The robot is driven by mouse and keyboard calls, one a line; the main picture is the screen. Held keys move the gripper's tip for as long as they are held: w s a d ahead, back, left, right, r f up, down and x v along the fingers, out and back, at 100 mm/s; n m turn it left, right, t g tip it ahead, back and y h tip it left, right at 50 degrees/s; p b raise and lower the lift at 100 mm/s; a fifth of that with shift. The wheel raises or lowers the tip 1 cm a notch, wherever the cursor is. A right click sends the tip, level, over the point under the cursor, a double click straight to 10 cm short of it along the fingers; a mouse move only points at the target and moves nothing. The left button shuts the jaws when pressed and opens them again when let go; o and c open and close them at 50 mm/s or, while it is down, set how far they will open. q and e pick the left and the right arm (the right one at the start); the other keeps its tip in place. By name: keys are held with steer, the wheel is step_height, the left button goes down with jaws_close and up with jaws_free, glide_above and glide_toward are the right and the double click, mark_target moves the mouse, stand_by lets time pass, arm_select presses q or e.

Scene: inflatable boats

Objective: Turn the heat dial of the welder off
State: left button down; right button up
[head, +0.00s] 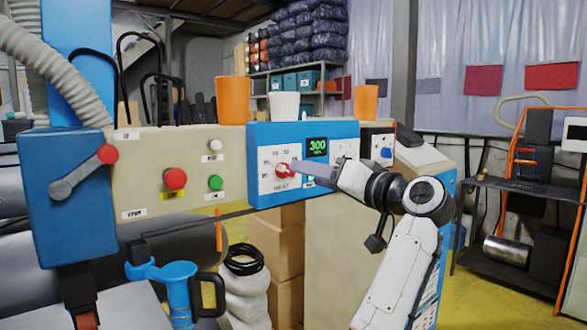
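The welder's blue control panel (262,142) is set in the beige machine front. A red dial (282,169) sits on its white scale plate, with small marks around it that are too small to read surely. A green display (317,146) beside it reads 300. My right gripper (292,171) reaches in from the right, its grey fingertips at the dial's right side, seeming to touch it. The fingers overlap in this view, so I cannot tell their opening or whether they grip the dial. My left gripper is not in view.
Left of the panel are a red button (175,179), a green button (215,183) and a red-knobbed lever (107,154). Orange cups (233,100) and a white cup (284,106) stand on top. A black rack (510,184) stands right.

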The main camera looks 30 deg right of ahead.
mark_target(285, 171)
steer(key=w+p, duration=0.1)
steer(key=w, duration=0.6)
steer(key=shift+a, duration=0.3)
steer(key=c, duration=1)
steer(key=shift+c, duration=0.2)
